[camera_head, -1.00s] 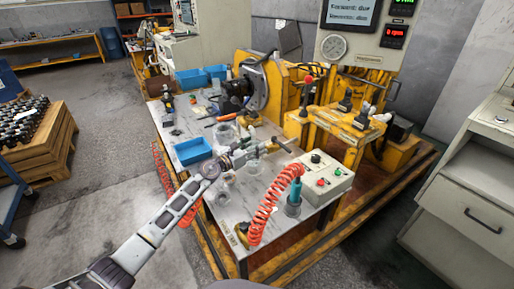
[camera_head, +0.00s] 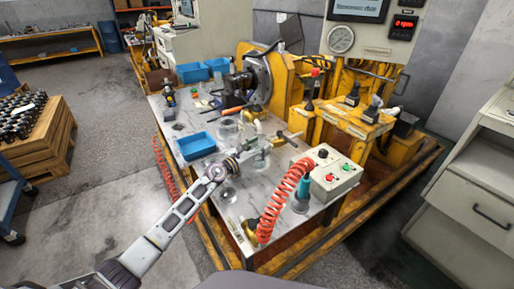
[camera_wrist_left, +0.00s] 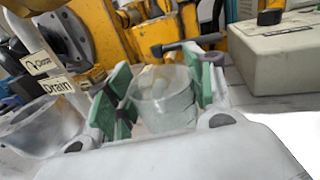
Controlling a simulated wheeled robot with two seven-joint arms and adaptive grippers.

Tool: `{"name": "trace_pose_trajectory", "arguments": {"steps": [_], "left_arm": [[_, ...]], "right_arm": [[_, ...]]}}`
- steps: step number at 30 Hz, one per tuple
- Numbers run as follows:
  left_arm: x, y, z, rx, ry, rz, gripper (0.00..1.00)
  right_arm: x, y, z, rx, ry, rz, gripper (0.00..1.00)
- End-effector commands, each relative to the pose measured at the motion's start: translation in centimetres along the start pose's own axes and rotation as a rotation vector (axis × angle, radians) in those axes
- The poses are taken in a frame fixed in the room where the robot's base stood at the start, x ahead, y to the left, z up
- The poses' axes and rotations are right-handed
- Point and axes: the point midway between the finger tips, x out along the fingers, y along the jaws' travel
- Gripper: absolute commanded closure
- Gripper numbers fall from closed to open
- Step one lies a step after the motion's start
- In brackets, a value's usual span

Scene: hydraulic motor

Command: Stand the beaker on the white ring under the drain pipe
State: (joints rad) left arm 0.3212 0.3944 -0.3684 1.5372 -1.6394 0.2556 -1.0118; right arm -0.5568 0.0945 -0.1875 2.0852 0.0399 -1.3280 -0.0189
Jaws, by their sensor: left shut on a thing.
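The clear beaker (camera_wrist_left: 165,98) is between the green pads of my left gripper (camera_wrist_left: 160,105) in the left wrist view. The gripper is shut on it, and the beaker looks roughly upright. In the head view my left gripper (camera_head: 258,156) is over the middle of the bench; the beaker is hard to make out there. A "Drain" label (camera_wrist_left: 59,86) shows at the left of the wrist view, above another clear vessel (camera_wrist_left: 42,127). I cannot clearly make out the white ring or the drain pipe's mouth. My right gripper is not in view.
A blue tray (camera_head: 196,146) lies left of the gripper. A grey control box (camera_head: 331,174) and a red coiled hose (camera_head: 275,205) stand to its right. Another clear vessel (camera_head: 229,130) is behind the gripper. Yellow machinery (camera_head: 300,82) fills the bench's back.

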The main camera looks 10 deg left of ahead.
Motion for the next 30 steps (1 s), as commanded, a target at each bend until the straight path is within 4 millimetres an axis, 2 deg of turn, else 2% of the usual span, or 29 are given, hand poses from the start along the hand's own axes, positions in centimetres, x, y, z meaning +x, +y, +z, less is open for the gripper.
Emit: {"name": "trace_pose_trajectory", "arguments": {"steps": [10,11,15,30], "left_arm": [[0.00,0.03,-0.19,0.001,0.000,0.000,0.75],[-0.01,0.03,-0.19,0.000,0.000,0.000,0.44],[-0.01,0.03,-0.15,0.000,0.000,0.000,0.27],[-0.01,0.02,0.06,0.000,0.000,0.000,0.26]], "right_arm": [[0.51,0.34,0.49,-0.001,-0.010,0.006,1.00],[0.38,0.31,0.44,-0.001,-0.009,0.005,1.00],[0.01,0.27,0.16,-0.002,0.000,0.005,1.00],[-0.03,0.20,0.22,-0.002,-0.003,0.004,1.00]]}}
